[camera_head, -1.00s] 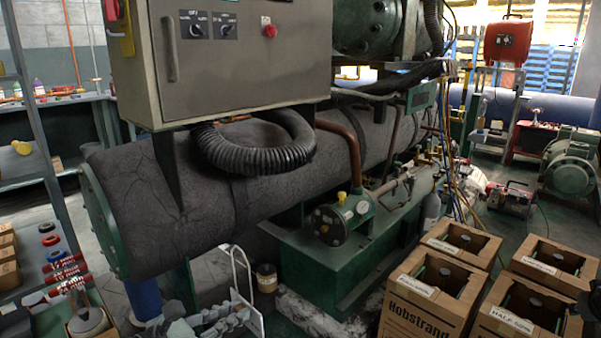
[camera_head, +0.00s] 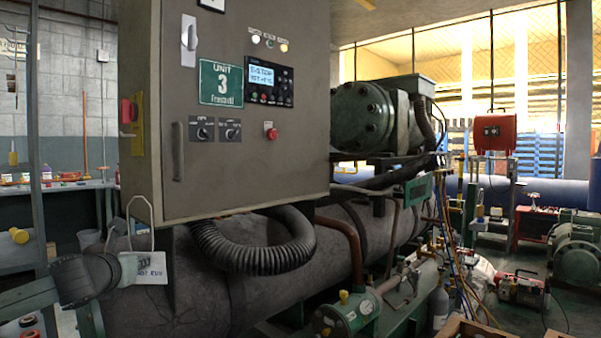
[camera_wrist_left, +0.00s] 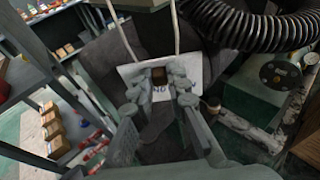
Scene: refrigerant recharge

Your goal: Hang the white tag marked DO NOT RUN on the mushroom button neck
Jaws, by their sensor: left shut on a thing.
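The white tag (camera_head: 151,267) has dark lettering, partly hidden, and a tall white wire loop (camera_head: 139,212) rising from it. My left gripper (camera_head: 118,270) is shut on the tag at the lower left of the head view. In the left wrist view, its fingers (camera_wrist_left: 160,92) pinch the tag (camera_wrist_left: 131,72), with the loop's two strands running up out of frame. The red mushroom button (camera_head: 270,131) is on the grey cabinet's front, up and to the right of the tag, well apart from it. Its neck is barely visible behind the head. My right gripper is out of view.
The grey cabinet (camera_head: 228,180) carries two selector switches, a lit display panel (camera_head: 268,82) and a vertical handle (camera_head: 177,152). A thick black corrugated hose (camera_head: 252,257) bulges below it. Shelves (camera_head: 38,180) stand at far left. The space before the button is clear.

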